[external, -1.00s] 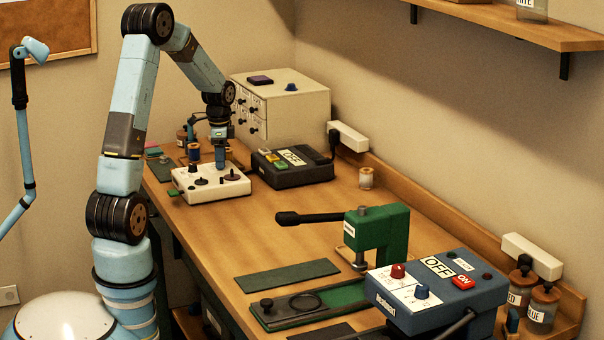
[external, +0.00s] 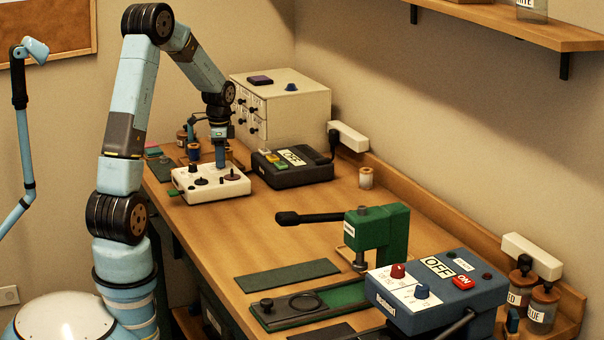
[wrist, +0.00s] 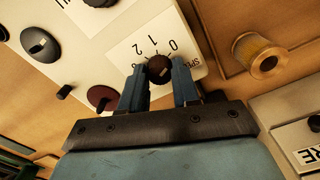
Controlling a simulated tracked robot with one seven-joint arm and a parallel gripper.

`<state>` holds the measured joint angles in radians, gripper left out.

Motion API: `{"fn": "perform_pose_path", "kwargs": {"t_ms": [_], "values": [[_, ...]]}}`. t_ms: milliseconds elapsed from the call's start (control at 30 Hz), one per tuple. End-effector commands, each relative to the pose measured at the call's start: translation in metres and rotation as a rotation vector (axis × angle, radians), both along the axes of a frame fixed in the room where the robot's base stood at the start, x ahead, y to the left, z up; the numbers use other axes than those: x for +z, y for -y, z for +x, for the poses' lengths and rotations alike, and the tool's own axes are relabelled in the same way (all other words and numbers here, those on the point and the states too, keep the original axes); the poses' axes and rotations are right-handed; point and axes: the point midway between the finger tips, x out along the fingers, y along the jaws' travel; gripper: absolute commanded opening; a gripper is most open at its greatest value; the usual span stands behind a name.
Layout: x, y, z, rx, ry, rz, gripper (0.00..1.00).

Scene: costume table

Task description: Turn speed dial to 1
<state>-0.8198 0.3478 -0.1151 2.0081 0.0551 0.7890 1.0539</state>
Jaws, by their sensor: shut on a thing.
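The speed dial (wrist: 159,68) is a small dark brown-red knob on a white control box (wrist: 185,22) in the wrist view. Printed marks 0, 1 and 2 and a partly cut-off label starting "SPE" sit around it. My gripper (wrist: 160,85) has its two blue fingers on either side of the knob and is shut on it. Which mark the dial points at cannot be told clearly. In the external view my gripper (external: 220,164) points straight down onto the far part of the white box (external: 208,192), and its fingers hide the dial.
Other knobs stand close by on the box, including a dark red one (wrist: 101,97) and a black one (wrist: 40,45). A thread spool (wrist: 264,60) stands beside the box. A dark box reading OFF (external: 293,172) is to the right.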

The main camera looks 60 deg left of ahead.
Motion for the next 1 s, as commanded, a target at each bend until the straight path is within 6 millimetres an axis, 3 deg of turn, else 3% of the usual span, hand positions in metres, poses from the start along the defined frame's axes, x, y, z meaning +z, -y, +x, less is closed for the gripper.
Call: {"fn": "perform_pose_path", "kwargs": {"t_ms": [267,1000], "values": [[0.0004,0.0,0.0004,0.113,0.0,0.001,0.0],[0.0005,-0.0003,0.0004,0.67,0.001,0.002,0.0]]}}
